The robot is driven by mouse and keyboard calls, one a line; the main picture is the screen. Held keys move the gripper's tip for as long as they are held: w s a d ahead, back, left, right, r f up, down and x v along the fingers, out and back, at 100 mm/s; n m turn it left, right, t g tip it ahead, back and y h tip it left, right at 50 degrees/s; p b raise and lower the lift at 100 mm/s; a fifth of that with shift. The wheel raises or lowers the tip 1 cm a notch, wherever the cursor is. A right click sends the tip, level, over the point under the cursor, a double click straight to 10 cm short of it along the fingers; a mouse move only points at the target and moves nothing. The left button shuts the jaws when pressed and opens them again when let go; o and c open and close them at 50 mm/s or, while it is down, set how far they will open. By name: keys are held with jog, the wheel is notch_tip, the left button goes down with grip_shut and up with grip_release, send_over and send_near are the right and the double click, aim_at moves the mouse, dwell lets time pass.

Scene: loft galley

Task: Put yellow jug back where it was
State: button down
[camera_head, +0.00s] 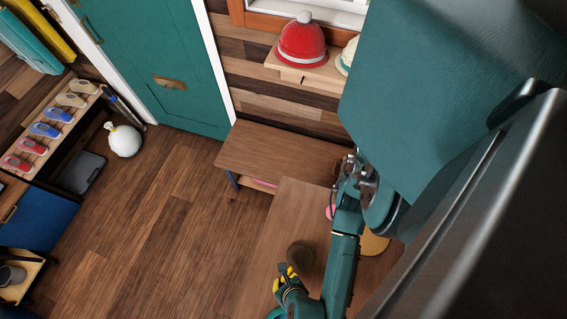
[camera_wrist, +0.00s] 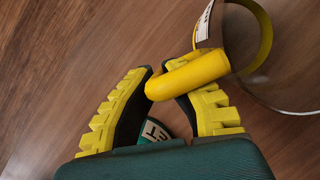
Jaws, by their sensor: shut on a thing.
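The yellow jug (camera_wrist: 188,75) shows in part in the wrist view, with its thick handle between my gripper's fingers and a curved yellow band with a pale label beyond. My gripper (camera_wrist: 163,92) has ridged yellow fingers and is shut on the handle. In the head view my gripper (camera_head: 287,273) is low in the picture, over the wooden table (camera_head: 284,218). A round brown shape (camera_head: 300,255) is right beside it; I cannot tell whether this is part of the jug. I cannot tell whether the jug touches the tabletop.
A low wooden bench (camera_head: 270,152) stands behind the table. A tan round thing (camera_head: 374,244) and a pink thing (camera_head: 330,211) are partly hidden by my arm. A red domed thing (camera_head: 302,42) sits on a wall shelf. The floor left of the table is clear.

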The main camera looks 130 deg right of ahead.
jog(key=shift+f, duration=1.05)
jog(key=shift+f, duration=0.15)
jog(key=c, duration=1.2)
grip_release()
jog(key=shift+c, duration=0.2)
jog(key=p+v, duration=0.2)
jog(key=v, duration=1)
